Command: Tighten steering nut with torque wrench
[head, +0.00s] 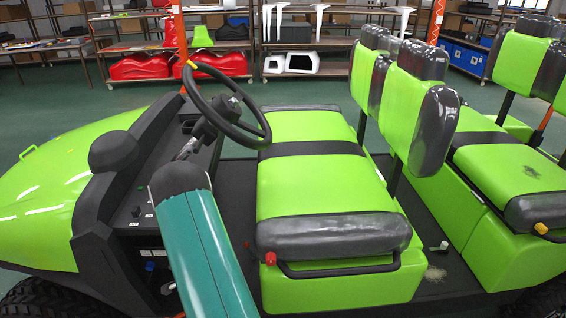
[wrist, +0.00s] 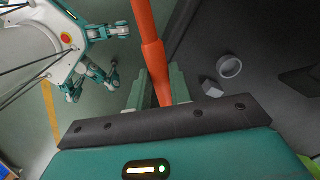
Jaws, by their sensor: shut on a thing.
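The black steering wheel (head: 228,106) stands on its column at the left of the cart's front seat in the head view. Its hub is in view, but I cannot make out the steering nut on it. In the wrist view my gripper (wrist: 154,88) is shut on an orange rod (wrist: 149,45) that runs between the two grey-green fingers and up out of the picture.
The bright green cart has a front seat (head: 310,170), a rear seat (head: 508,167) and a black dashboard (head: 150,185). Shelves (head: 325,45) line the back, with free green floor before them. In the wrist view a grey ring (wrist: 230,66) and small block (wrist: 212,88) sit on a dark surface.

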